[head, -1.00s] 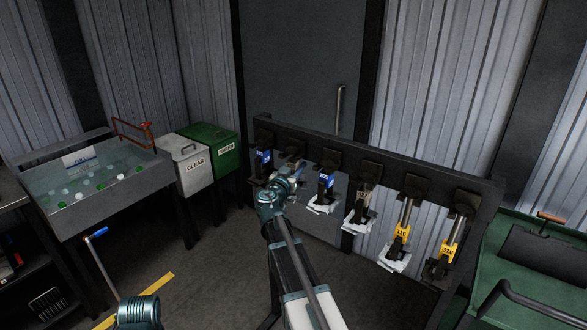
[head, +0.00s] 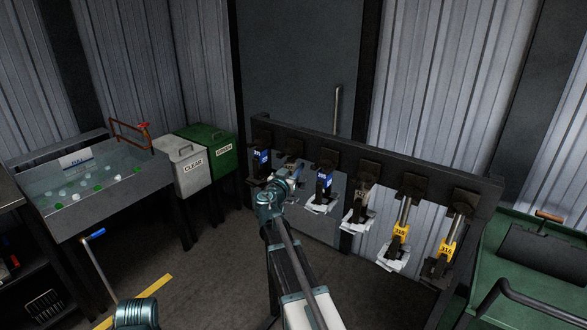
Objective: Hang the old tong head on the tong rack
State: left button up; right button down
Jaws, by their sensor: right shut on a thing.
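The dark tong rack (head: 335,146) stands across the middle and right, with a row of hanging tong heads. Blue-tagged heads (head: 323,182) hang toward the left, a dark-tagged head (head: 357,203) in the middle, and yellow-tagged heads (head: 399,233) at the right. My right gripper (head: 291,176) is at the second place from the left, close against the rack. It is shut on a tong head (head: 293,161), mostly hidden behind my wrist. Whether that head sits on its hook cannot be seen. My left gripper is out of view; only part of my left arm shows at the bottom left.
A water tank (head: 95,190) with green and clear balls stands at the left. Beside it are a white CLEAR bin (head: 190,170) and a green bin (head: 208,140). A green cart (head: 545,255) is close to the rack's right end. The floor between tank and rack is open.

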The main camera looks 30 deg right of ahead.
jog(key=shift+c, duration=1.6)
grip_release()
jog(key=shift+s+a, duration=0.1)
jog(key=v, duration=1.3)
jog(key=shift+s+a, duration=0.15)
jog(key=shift+a, duration=0.1)
